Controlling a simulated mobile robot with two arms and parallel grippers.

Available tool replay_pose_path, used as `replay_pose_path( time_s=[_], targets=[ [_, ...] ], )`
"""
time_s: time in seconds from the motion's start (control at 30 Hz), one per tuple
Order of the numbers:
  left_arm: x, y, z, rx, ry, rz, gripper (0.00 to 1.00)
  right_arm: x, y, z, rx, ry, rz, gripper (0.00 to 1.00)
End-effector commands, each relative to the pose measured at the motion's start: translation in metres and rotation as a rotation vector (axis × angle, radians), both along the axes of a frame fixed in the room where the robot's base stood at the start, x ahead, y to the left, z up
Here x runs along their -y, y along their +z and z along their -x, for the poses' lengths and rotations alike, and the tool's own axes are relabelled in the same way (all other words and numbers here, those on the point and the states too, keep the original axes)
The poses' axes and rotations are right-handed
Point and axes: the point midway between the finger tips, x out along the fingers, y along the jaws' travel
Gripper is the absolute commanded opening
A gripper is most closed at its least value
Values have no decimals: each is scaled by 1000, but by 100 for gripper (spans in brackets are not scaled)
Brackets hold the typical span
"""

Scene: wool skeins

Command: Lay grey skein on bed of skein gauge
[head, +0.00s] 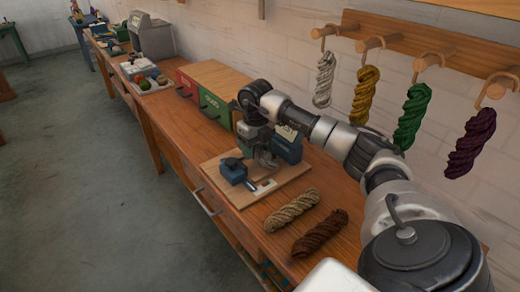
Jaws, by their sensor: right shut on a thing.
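My right gripper (262,150) points down over the skein gauge, at the back of its wooden board (283,180). It is shut on a grey thing (266,160) that looks like the grey skein; it is small in view and partly hidden by the gripper. I cannot tell whether it touches the bed. The gauge has a blue block (233,171) at its front left, a blue box (288,149) at its back right and a small pale panel (264,186). My left gripper is out of view.
A beige skein (292,210) and a brown skein (320,233) lie on the bench nearer me. Pale, mustard (365,93), green (412,116) and purple (470,143) skeins hang from wall pegs. Red and green drawers (214,107) stand beyond the gauge.

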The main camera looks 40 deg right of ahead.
Motion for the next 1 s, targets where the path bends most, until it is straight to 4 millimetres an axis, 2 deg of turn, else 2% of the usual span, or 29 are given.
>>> replay_pose_path(
  time_s=[0.03, 0.13, 0.57, 0.6, 0.63, 1.0],
  targets=[
    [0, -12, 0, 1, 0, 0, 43, -3, -14, -1, -2, 2, -1, 34],
    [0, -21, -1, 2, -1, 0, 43, -7, -26, -3, -1, 4, -1, 34],
    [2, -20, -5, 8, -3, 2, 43, -8, -29, -4, -2, 3, 0, 34],
    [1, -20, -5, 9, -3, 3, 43, -8, -28, -4, -2, 3, 0, 61],
    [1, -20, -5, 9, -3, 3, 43, -8, -28, -4, -2, 3, 0, 66],
    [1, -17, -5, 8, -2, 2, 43, -8, -22, -4, 0, 4, -1, 67]
  ],
)
